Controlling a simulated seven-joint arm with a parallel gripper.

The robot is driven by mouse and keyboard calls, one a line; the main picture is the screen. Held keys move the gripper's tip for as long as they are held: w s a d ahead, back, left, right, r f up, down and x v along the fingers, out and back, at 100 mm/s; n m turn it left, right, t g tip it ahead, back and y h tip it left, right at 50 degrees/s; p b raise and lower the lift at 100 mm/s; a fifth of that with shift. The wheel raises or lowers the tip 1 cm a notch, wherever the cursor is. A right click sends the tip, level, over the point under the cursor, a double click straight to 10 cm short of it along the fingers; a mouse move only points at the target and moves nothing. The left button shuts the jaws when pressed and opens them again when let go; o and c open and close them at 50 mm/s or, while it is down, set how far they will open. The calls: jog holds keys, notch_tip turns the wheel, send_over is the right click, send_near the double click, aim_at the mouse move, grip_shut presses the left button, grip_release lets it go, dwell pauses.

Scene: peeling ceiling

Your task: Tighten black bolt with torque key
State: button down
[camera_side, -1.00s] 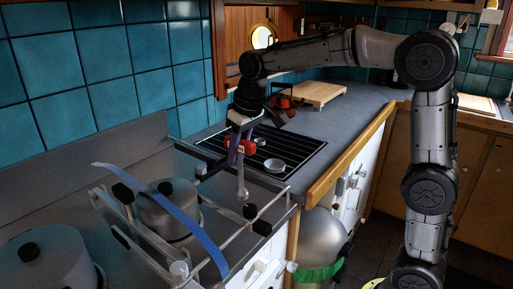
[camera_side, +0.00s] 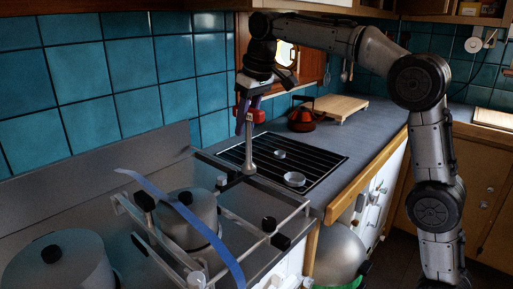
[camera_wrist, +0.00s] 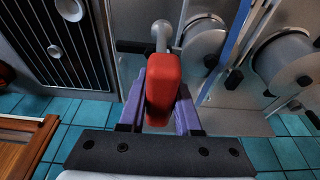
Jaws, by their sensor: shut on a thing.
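The torque key has a red handle (camera_wrist: 163,88) and a grey metal shaft (camera_side: 249,145). My gripper (camera_side: 249,108) is shut on the red handle, with a purple finger on each side in the wrist view. The key hangs roughly upright, its lower end above the back right part of a clear bolted frame (camera_side: 235,218). Black bolts or knobs sit on this frame, one pair at its right (camera_side: 268,224) and one at its left (camera_side: 144,200). The key's tip appears apart from them. I cannot tell which one is the task's bolt.
Inside the frame stands a lidded pot (camera_side: 187,222); a larger pot (camera_side: 60,268) is at the lower left. A blue strip (camera_side: 190,218) crosses over the frame. Behind is a black grill (camera_side: 315,152) with small round dishes, a red kettle (camera_side: 303,118) and a wooden board (camera_side: 341,105).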

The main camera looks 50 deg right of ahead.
jog(key=w+d+r, duration=0.1)
jog(key=w+d, duration=0.1)
jog(key=w, duration=0.6)
jog(key=shift+w+r, duration=0.2)
jog(key=shift+w, duration=0.1)
jog(key=shift+d, duration=0.1)
dwell(0.5)
jog(key=shift+f, duration=2.25)
